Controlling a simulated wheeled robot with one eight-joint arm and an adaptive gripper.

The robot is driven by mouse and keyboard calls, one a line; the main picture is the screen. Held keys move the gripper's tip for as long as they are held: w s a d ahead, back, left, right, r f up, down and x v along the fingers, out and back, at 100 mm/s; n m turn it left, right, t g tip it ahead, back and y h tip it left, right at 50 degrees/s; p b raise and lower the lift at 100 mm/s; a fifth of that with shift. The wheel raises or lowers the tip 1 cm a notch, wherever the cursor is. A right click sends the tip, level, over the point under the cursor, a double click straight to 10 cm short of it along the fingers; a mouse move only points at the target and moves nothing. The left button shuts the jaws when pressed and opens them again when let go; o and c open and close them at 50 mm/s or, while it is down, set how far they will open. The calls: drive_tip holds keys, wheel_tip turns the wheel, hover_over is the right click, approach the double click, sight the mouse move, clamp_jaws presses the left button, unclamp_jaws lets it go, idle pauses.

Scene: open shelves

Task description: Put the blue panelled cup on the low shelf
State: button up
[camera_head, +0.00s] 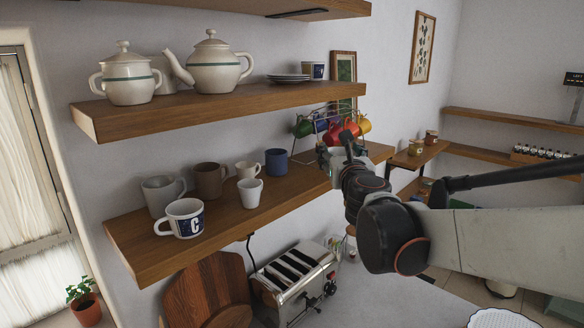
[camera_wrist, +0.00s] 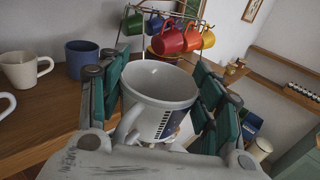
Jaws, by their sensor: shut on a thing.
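A whitish cup with a dark blue panel (camera_wrist: 160,95) is held between the green-padded fingers of my gripper (camera_wrist: 162,78) in the wrist view. The cup's mouth faces up and its handle is at the lower left. In the head view my gripper (camera_head: 332,164) is at the right part of the low shelf (camera_head: 215,222), in front of the mug rack; the held cup is mostly hidden there. Whether its base touches the shelf cannot be seen. A similar white cup with a blue panel (camera_head: 184,219) stands at the low shelf's front left.
Several mugs stand on the low shelf, including a blue mug (camera_head: 276,162) and a white cup (camera_head: 250,191). A rack of coloured mugs (camera_head: 337,128) is behind my gripper. The upper shelf (camera_head: 215,108) holds teapots. A toaster (camera_head: 297,278) stands below. Bare shelf lies right of the blue mug.

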drive_tip(key=w+a+f+p, duration=0.1)
drive_tip(key=w+a, duration=0.2)
drive_tip(key=w+a+f+p, duration=0.1)
drive_tip(key=w+a, duration=0.2)
drive_tip(key=w+a+f+p, duration=0.1)
drive_tip(key=w+a+f, duration=0.1)
drive_tip(key=w+a, duration=0.2)
wheel_tip(320, 180, down, 2)
drive_tip(key=shift+a+f+p, duration=0.1)
drive_tip(key=shift+p, duration=0.3)
drive_tip(key=shift+w+a+f, duration=0.1)
drive_tip(key=shift+w+f, duration=0.1)
drive_tip(key=shift+f, duration=0.2)
drive_tip(key=shift+s, duration=0.1)
drive_tip(key=shift+f, duration=0.15)
drive_tip(key=o, duration=1.2)
